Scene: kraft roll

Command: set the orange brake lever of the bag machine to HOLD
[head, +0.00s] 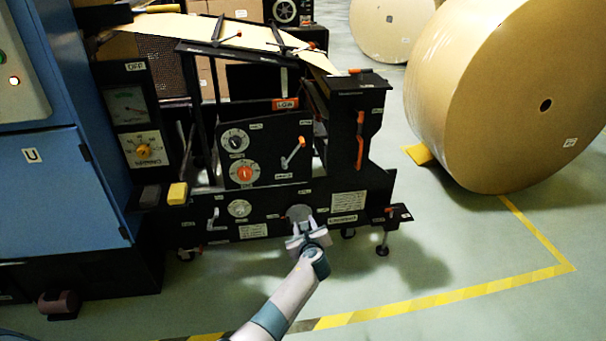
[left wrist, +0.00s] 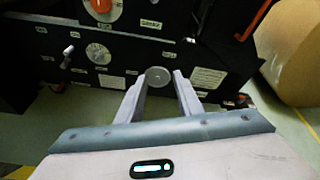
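The black bag machine (head: 270,200) stands in the middle of the head view. A short lever with an orange end (head: 293,152) sits on its front panel, tilted up to the right. A longer upright orange handle (head: 361,118) is on the right post; an orange handle (left wrist: 253,20) also shows at the top of the left wrist view. The small labels are unreadable, so I cannot tell which is the brake lever or where HOLD lies. My left gripper (head: 303,226) is open and empty, below the panel, before a round grey disc (left wrist: 158,76). My right gripper is out of view.
A dial with an orange knob (head: 244,173) is left of the short lever. A blue cabinet (head: 55,190) stands at left. A large kraft roll (head: 500,95) stands at right. The floor (head: 450,240) inside the yellow line is clear.

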